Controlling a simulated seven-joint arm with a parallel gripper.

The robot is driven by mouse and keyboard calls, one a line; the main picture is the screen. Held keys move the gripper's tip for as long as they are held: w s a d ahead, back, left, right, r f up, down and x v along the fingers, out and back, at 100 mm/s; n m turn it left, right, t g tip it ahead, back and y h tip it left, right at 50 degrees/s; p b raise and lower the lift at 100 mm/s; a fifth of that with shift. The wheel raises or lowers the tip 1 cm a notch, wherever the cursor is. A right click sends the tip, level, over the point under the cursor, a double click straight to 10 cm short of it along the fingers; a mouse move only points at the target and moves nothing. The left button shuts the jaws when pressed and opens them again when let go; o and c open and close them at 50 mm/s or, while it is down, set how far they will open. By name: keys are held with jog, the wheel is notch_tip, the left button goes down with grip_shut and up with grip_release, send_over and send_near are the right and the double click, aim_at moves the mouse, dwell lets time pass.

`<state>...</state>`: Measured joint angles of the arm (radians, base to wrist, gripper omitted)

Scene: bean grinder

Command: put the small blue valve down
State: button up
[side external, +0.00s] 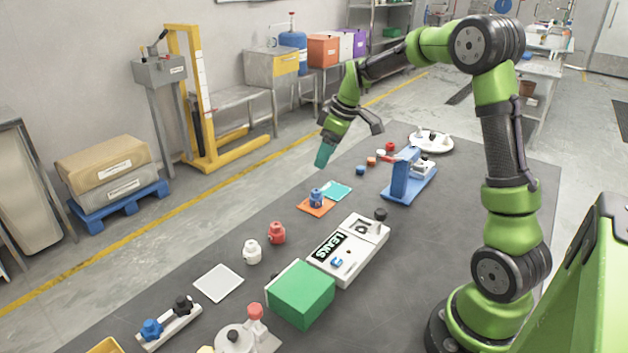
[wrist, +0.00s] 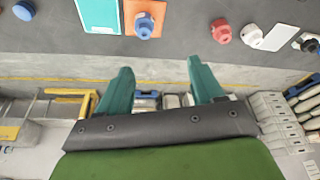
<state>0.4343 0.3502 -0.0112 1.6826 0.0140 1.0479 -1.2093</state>
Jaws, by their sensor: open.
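A small blue valve (side external: 316,196) stands on an orange square mat (side external: 309,209) near the middle of the table. In the wrist view, the blue valve (wrist: 145,27) shows near the top edge, on the orange mat (wrist: 155,10). My gripper (side external: 324,154) is above the table's far left edge, behind the valve and apart from it. In the wrist view, my gripper (wrist: 163,88) has its teal fingers spread wide with nothing between them.
A cyan mat (side external: 336,190) lies beside the orange one. A red valve (side external: 277,233), a white valve (side external: 251,251), a white LEAKS panel (side external: 350,250), a green box (side external: 301,293) and a blue stand (side external: 407,180) are on the table.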

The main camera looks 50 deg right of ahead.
jog(key=s+a+r+m+t, duration=0.1)
jog(key=s+a+r+m, duration=0.1)
jog(key=s+a+r, duration=0.4)
jog(key=s+a+r+m+t, duration=0.1)
jog(key=s+a+r+m, duration=0.2)
jog(key=a, duration=0.4)
jog(key=s+a+m, duration=0.1)
jog(key=s+a, duration=0.2)
jog(key=s, duration=0.3)
jog(key=s+a+f+m+t, duration=0.1)
jog(key=s+a, duration=0.2)
jog(key=s, duration=0.2)
jog(key=shift+s+a+m+t+y, duration=0.15)
jog(key=shift+s+m+t+y, duration=0.15)
jog(key=shift+s+y, duration=0.1)
jog(key=shift+w, duration=0.1)
